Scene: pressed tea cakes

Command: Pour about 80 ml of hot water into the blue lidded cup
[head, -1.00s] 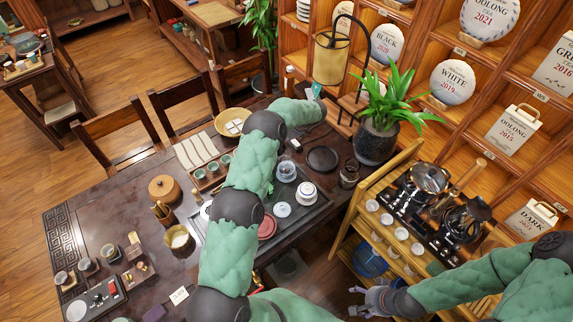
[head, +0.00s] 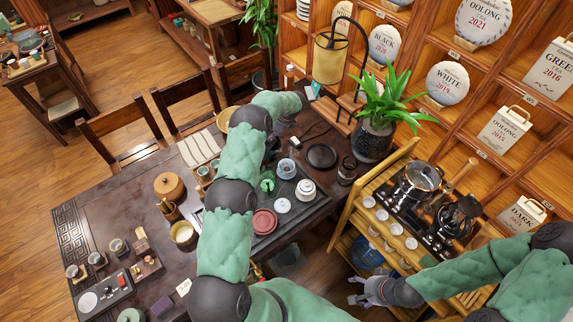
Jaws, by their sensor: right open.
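A pale lidded cup (head: 306,190) stands on the dark tea tray (head: 318,208); I cannot make out blue on it. A bluish glass vessel (head: 286,168) stands behind it to the left. A glass-topped kettle (head: 421,178) and a black kettle (head: 459,217) stand on the stove of the side cart, right of the table. My right gripper (head: 354,289) is open and empty, low beside the cart's front left corner, well below the kettles. My left arm (head: 224,245) reaches across the table; its gripper is hidden behind the forearm at the far edge.
Small white cups (head: 382,215) line the bamboo cart's (head: 345,222) left side. A potted plant (head: 374,140) stands behind the cart. A red dish (head: 265,222), a white lid-like disc (head: 282,205) and a green item (head: 267,181) lie around the tray. Shelves of tea cakes rise behind.

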